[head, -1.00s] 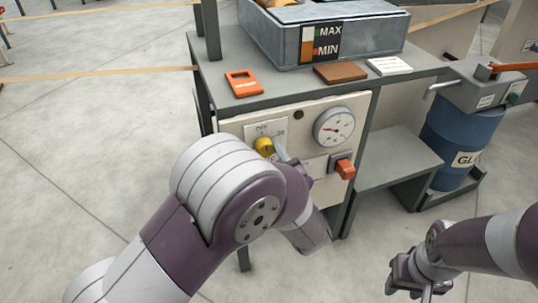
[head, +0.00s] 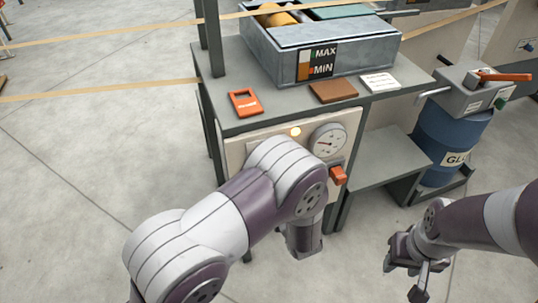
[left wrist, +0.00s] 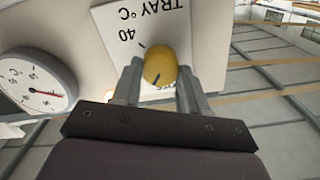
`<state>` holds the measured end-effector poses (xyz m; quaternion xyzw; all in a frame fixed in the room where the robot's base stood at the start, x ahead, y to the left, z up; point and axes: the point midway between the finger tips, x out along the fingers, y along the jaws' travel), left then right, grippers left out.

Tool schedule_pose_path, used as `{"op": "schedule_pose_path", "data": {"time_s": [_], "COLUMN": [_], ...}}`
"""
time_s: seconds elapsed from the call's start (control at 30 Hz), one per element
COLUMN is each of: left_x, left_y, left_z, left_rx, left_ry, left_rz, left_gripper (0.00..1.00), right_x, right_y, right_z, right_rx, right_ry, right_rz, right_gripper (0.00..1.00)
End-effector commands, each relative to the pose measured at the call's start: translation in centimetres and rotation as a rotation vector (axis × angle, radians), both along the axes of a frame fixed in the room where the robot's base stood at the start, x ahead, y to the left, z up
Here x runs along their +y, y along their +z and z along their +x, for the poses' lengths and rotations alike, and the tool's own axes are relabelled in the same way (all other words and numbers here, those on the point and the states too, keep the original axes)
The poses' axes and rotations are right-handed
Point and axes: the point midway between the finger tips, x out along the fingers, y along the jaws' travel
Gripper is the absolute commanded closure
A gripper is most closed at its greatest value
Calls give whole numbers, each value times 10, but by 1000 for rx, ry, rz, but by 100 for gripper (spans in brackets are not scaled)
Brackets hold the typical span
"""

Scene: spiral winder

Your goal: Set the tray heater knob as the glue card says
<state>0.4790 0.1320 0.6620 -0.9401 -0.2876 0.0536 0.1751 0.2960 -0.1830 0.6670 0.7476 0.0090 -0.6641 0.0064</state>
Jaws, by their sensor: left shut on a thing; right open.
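The yellow tray heater knob (left wrist: 158,66) sits on a white plate (left wrist: 112,40) marked TRAY °C, with 40 readable, in the left wrist view. A dark pointer line shows on the knob. My left gripper (left wrist: 157,84) is shut on the knob, one finger on each side. In the head view my left arm hides the knob and this gripper. A white card (head: 380,82) with small unreadable print lies on the bench top; I cannot tell if it is the glue card. My right gripper (head: 404,272) is open and empty, low at the right.
A lit amber lamp (head: 295,132), a round dial (head: 327,141) and a red switch (head: 338,176) are on the panel. An orange tag (head: 245,102) and brown block (head: 333,92) lie before the grey tray (head: 285,68). A blue drum (head: 445,140) stands right.

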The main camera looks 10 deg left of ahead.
Motion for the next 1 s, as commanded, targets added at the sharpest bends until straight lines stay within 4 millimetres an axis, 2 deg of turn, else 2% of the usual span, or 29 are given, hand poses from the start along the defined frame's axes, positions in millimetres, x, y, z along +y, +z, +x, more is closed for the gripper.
{"op": "schedule_pose_path", "data": {"time_s": [0.03,0.1,0.4,0.7,1.0], "left_x": [0,0,0,0,0], "left_y": [6,6,3,0,-2], "left_z": [-1,-1,0,0,0], "left_rx": [29,65,206,296,332], "left_ry": [0,0,0,1,1], "left_rz": [37,91,299,435,488], "left_gripper": [87,87,87,87,87], "right_x": [0,0,0,0,0], "right_y": [16,25,55,71,76], "right_z": [0,0,0,0,0], "right_rx": [0,0,0,0,0], "right_ry": [0,0,0,0,0], "right_rz": [0,0,0,0,0], "right_gripper": [57,57,57,57,57]}}
